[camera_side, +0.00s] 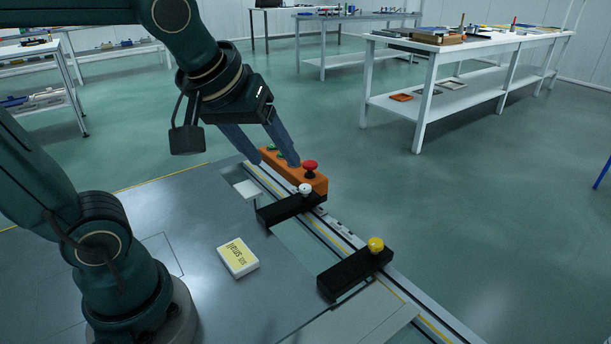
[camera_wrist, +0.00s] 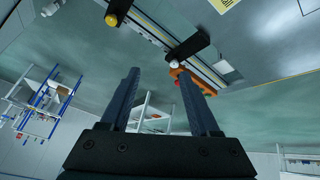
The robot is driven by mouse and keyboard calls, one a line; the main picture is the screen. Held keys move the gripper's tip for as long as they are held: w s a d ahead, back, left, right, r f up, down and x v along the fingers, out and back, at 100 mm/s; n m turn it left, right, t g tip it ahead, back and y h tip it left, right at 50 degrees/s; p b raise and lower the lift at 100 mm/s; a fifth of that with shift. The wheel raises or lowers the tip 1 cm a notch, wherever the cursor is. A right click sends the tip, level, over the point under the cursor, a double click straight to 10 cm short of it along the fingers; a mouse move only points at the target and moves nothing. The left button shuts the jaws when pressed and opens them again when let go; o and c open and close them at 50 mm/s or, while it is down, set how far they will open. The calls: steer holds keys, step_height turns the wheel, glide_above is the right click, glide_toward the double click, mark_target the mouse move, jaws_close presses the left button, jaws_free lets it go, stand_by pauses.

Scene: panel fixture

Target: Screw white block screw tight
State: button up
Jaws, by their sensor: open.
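The white screw (camera_side: 305,188) is a small white knob on top of a black block (camera_side: 287,208) at the rail, just in front of the orange button box. In the wrist view the white screw (camera_wrist: 174,64) sits at the end of its black block (camera_wrist: 189,47), near the fingertips in the picture. My gripper (camera_side: 277,163) is open and empty, tilted down above the far end of the rail. Its fingertips overlap the orange box in the side view. Both fingers (camera_wrist: 157,74) show wide apart in the wrist view, with nothing between them.
The orange box (camera_side: 318,185) carries a red button (camera_side: 310,166) and green buttons. A second black block (camera_side: 350,276) with a yellow knob (camera_side: 375,244) stands nearer on the rail. A white-and-yellow box (camera_side: 238,259) lies on the grey table, which is otherwise largely clear.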

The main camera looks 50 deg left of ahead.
steer(key=s+d+f+m+h, duration=0.1)
steer(key=s+d+f+m, duration=0.2)
steer(key=s+m, duration=0.3)
steer(key=shift+s+d+f+m+h, duration=0.25)
steer(key=shift+s+f+m+h, duration=0.15)
steer(key=shift+f, duration=0.45)
